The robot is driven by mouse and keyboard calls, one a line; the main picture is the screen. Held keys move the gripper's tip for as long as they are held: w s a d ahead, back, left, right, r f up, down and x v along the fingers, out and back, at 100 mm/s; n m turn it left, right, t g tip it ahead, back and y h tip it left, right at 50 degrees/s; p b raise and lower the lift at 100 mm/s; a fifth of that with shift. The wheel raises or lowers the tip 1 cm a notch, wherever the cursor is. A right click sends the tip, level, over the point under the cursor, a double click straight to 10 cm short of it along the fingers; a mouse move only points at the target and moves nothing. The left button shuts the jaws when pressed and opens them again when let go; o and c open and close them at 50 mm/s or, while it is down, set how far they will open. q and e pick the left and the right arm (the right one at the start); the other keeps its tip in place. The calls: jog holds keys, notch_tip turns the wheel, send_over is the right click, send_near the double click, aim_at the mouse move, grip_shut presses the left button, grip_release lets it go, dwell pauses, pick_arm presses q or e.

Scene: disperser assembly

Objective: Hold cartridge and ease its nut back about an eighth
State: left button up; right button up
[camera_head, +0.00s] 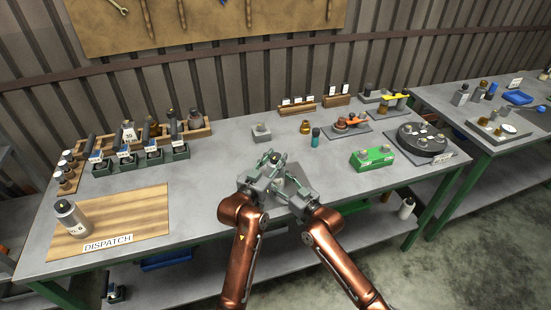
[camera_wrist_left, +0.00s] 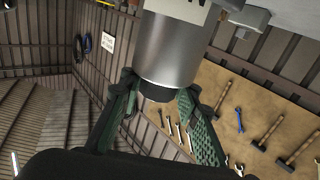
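The cartridge (camera_head: 277,159) stands between my two grippers at the middle of the bench. The left wrist view shows it as a metallic cylinder (camera_wrist_left: 171,52) with a white label, hanging upside down in that picture. Its dark nut (camera_wrist_left: 155,92) is at the lower end there. My left gripper (camera_head: 266,168) has its green fingertips (camera_wrist_left: 157,88) on either side of the nut end. I cannot tell whether they press on it. My right gripper (camera_head: 291,187) is close beside the cartridge on the right; its fingertips are too small to read.
A wooden dispatch board (camera_head: 135,228) with a metal canister (camera_head: 72,217) lies at the left. Dark holders (camera_head: 155,157) and a wooden rack stand behind it. A green block (camera_head: 372,158) and a dark round fixture (camera_head: 422,140) stand to the right. Bare bench lies left of the grippers.

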pick_arm(q)
jog(key=o, duration=0.4)
jog(key=v, duration=1.2)
